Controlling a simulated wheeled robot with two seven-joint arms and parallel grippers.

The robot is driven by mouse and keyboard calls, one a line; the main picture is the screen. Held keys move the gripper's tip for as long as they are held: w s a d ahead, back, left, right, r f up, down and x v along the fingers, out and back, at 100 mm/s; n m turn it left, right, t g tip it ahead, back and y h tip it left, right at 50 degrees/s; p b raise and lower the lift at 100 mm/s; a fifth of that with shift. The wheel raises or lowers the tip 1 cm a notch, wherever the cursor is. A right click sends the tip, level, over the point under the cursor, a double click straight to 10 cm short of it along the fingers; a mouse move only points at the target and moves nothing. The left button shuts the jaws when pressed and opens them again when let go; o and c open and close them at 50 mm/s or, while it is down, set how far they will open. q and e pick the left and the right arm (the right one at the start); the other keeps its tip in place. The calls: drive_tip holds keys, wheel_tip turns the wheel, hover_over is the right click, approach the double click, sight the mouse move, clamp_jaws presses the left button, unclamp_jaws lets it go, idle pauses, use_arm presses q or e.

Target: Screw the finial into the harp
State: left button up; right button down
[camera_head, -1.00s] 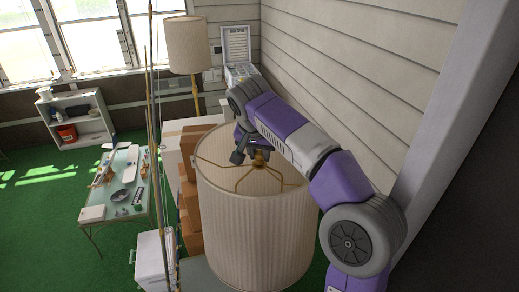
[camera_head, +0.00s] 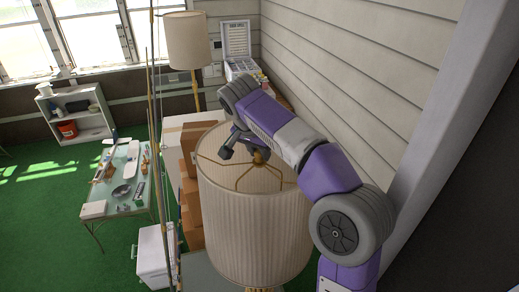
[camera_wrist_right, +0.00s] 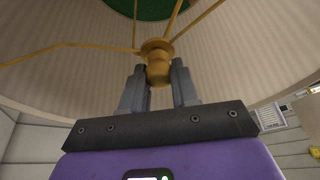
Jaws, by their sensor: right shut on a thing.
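The pleated cream lampshade (camera_head: 255,235) stands upright in front of me, open at the top. Thin brass spokes run to a brass hub at its centre, seen in the right wrist view (camera_wrist_right: 157,45). Part of the brass harp (camera_head: 244,178) shows inside the shade. My right gripper (camera_head: 257,157) reaches down over the shade's top centre. In the right wrist view, its two grey fingers (camera_wrist_right: 159,85) are shut on the small brass finial (camera_wrist_right: 159,72), which is at the hub. Whether its thread is engaged cannot be told. My left gripper is not in view.
Cardboard boxes (camera_head: 190,205) stand close left of the shade. Thin upright rods (camera_head: 153,120) rise nearer me. A second lamp (camera_head: 189,40) stands behind. A glass table (camera_head: 120,185) with small items is at left. The plank wall (camera_head: 350,75) is close on the right.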

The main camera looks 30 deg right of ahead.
drive_tip(key=m+g+p, duration=0.1)
drive_tip(key=m, duration=0.1)
drive_tip(key=shift+m+p, duration=0.3)
drive_tip(key=c, duration=0.8)
unclamp_jaws()
drive_tip(key=shift+o, duration=0.4)
drive_tip(key=o, duration=0.6)
drive_tip(key=shift+v, duration=1.25)
drive_tip(key=shift+d+v, duration=0.15)
drive_tip(key=shift+v, duration=0.95)
drive_tip(key=shift+d+v, duration=0.1)
drive_tip(key=shift+v, duration=0.95)
